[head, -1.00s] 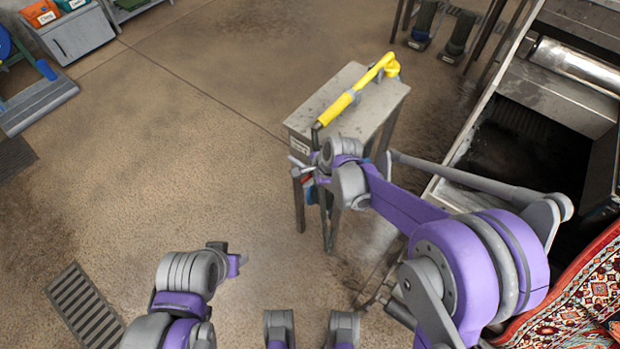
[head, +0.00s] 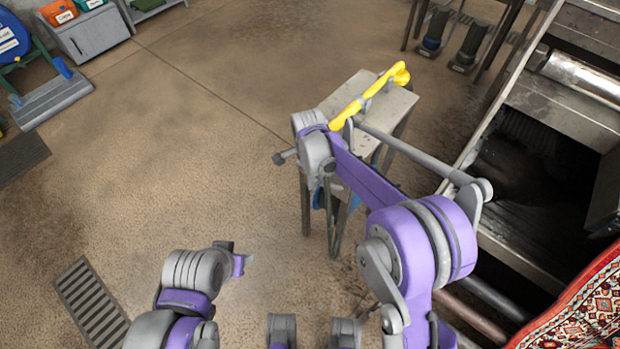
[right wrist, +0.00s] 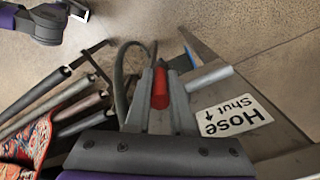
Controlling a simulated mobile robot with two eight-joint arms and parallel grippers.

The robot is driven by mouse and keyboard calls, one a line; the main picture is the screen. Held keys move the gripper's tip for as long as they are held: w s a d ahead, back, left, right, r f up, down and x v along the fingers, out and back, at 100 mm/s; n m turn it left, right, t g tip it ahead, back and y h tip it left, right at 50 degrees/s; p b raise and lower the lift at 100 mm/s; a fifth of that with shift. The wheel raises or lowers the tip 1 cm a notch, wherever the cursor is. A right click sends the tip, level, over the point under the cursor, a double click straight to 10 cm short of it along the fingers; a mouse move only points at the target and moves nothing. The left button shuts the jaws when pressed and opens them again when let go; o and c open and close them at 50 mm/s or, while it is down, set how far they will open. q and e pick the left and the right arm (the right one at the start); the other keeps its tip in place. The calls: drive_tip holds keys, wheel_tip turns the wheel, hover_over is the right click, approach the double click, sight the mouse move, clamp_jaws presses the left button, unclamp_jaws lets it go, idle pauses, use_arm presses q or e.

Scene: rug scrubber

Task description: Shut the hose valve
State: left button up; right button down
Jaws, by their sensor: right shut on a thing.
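The hose valve's red handle (right wrist: 160,88) shows in the right wrist view. My right gripper (right wrist: 160,76) is shut on it, with one grey finger on each side. A white label (right wrist: 231,116) beside it reads "Hose Shut" with an arrow. In the head view my right wrist (head: 314,150) is at the near left end of the metal stand (head: 380,112) and hides the valve and fingers. A grey hose (right wrist: 119,80) curves beside the handle. My left gripper (head: 240,262) is low in the head view, away from the stand; its jaws are not clear.
A yellow wand (head: 370,95) lies on the stand. A metal trough (head: 530,180) and a red patterned rug (head: 580,305) are at the right. A floor drain (head: 90,305) is at lower left. The floor left of the stand is open.

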drive_tip(key=c, duration=0.8)
unclamp_jaws()
wheel_tip(320, 180, up, 11)
drive_tip(key=shift+a+f+p, duration=0.1)
drive_tip(key=shift+p, duration=0.65)
wheel_tip(320, 180, up, 9)
drive_tip(key=p, duration=0.6)
drive_tip(key=shift+w, duration=0.1)
